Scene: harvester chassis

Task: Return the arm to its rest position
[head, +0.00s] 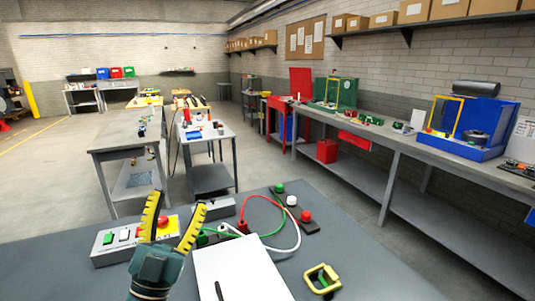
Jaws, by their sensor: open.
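My gripper (174,218) is in the lower left of the head view, with two yellow-and-black fingers spread apart and pointing up. It is open, with nothing between the fingers. It appears in front of a grey control box (112,252) with a red button on a yellow plate (163,222), and hides part of that box. My arm comes up from the bottom edge, and most of it is out of view.
The dark worktable (375,275) holds white paper (235,268) with a black pen, a yellow ring-shaped handle (322,278), and red, white and green cables and knobs (291,200). Its right part is bare. Benches with machines stand along the right wall.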

